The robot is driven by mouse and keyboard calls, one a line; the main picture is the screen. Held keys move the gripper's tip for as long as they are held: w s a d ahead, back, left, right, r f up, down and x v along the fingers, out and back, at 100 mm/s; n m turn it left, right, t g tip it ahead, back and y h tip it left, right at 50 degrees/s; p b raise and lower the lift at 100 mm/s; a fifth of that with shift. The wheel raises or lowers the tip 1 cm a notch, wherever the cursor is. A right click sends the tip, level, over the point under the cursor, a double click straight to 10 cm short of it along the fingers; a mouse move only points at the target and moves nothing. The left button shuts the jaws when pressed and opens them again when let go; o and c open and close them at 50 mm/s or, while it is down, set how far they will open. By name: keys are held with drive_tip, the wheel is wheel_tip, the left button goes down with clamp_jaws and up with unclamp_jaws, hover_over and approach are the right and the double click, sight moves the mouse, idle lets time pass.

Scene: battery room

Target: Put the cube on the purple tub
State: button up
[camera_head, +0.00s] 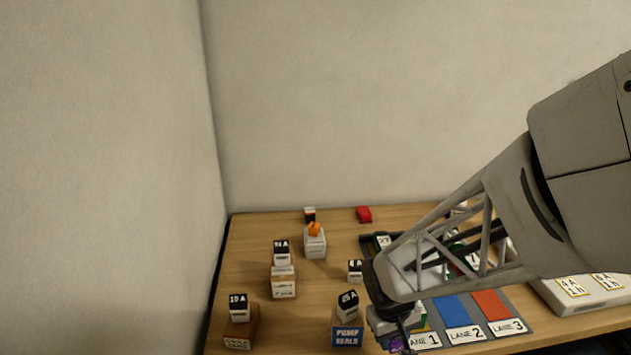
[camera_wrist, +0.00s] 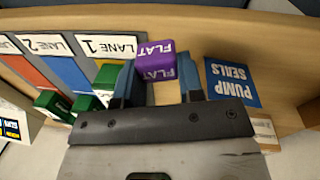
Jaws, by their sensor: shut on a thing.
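My gripper (camera_wrist: 156,82) has its two blue fingers on either side of a purple block (camera_wrist: 155,62) marked FLAT on two faces and is shut on it. In the head view my gripper (camera_head: 403,338) is at the front of the table, and a bit of the purple block (camera_head: 396,344) shows beneath it. I see no separate purple tub. I cannot tell whether the block touches the table.
A blue-labelled PUMP SEALS box (camera_wrist: 233,82) stands close beside my gripper. Green blocks (camera_wrist: 108,78) and the lane mat (camera_wrist: 105,46) lie on the other side. In the head view, black-topped fuse blocks (camera_head: 348,306) and an orange piece on a white box (camera_head: 315,244) stand leftward.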

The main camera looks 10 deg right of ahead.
drive_tip(key=w+d+r+m+y, duration=0.1)
drive_tip(key=w+d+r, duration=0.3)
drive_tip(key=w+d, duration=0.9)
drive_tip(key=w+d+r, duration=0.4)
drive_tip(key=w+d, duration=0.6)
drive_tip(key=w, duration=0.7)
drive_tip(key=w+d, duration=0.7)
drive_tip(key=d, duration=0.5)
drive_tip(key=shift+w+r+m+y, duration=0.15)
drive_tip(key=shift+r+m+y, duration=0.15)
drive_tip(key=shift+m, duration=0.1)
drive_tip(key=shift+f, duration=0.1)
drive_tip(key=shift+w+d+f, duration=0.25)
drive_tip(key=shift+w+d, duration=0.9)
drive_tip(key=shift+w, duration=1.25)
drive_tip(key=shift+w+d+f, duration=0.25)
drive_tip(key=shift+w+d, duration=0.85)
drive_tip(key=shift+w, duration=1.3)
drive_tip(key=shift+w+d+f, duration=0.25)
drive_tip(key=shift+w+d, duration=0.9)
drive_tip(key=shift+w, duration=1.25)
drive_tip(key=shift+f, duration=1.75)
